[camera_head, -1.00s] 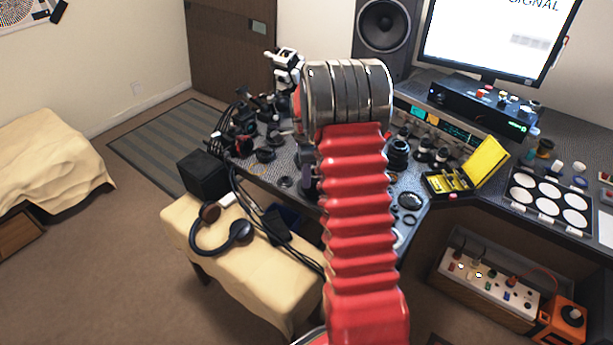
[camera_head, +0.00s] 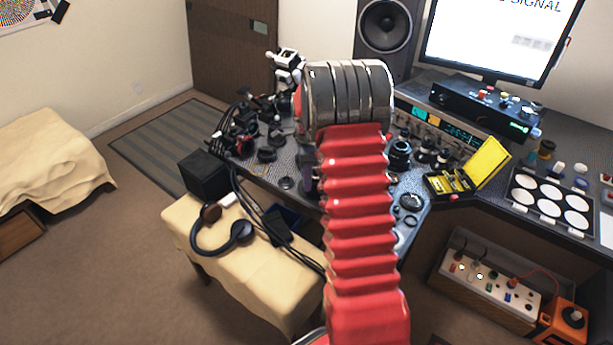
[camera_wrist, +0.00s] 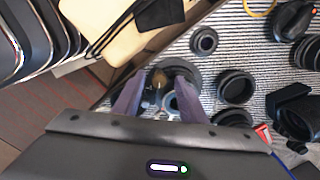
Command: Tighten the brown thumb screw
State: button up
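In the wrist view, my gripper (camera_wrist: 160,76) has its two purple-grey fingers spread apart, pointing down over the desk. A small brown knob, which looks like the brown thumb screw (camera_wrist: 158,77), shows between the fingertips. There seems to be a gap on either side of it, and contact is not clear. It sits on a dark round part, with a pale blue-grey ring (camera_wrist: 171,102) beside it. In the head view my red arm hides the screw and most of the gripper; only a purple sliver of a finger (camera_head: 308,179) shows.
Dark lens rings (camera_wrist: 236,87) lie close on the right in the wrist view. In the head view, a yellow open case (camera_head: 485,162) and a tray of white discs (camera_head: 549,201) stand right. A cloth-covered bench with headphones (camera_head: 240,232) is in front of the desk.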

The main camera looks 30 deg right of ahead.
notch_tip(320, 180, up, 8)
jog(key=shift+f, duration=0.15)
dwell(0.4)
jog(key=s+a+r+n+t, duration=0.1)
jog(key=s+a+r+n, duration=0.4)
jog(key=a+r, duration=0.25)
jog(key=s+a+r+n+t, duration=0.2)
jog(key=s+a+r+n, duration=0.35)
jog(key=a+r, duration=0.2)
jog(key=s+a+n+t, duration=0.1)
jog(key=s+a+n, duration=0.5)
jog(key=s, duration=0.2)
jog(key=s+a+r+n+t, duration=0.1)
jog(key=s+a+n, duration=0.5)
jog(key=s, duration=0.3)
jog(key=shift+s+n+t, duration=0.2)
jog(key=shift+n+t, duration=0.1)
jog(key=shift+n, duration=0.25)
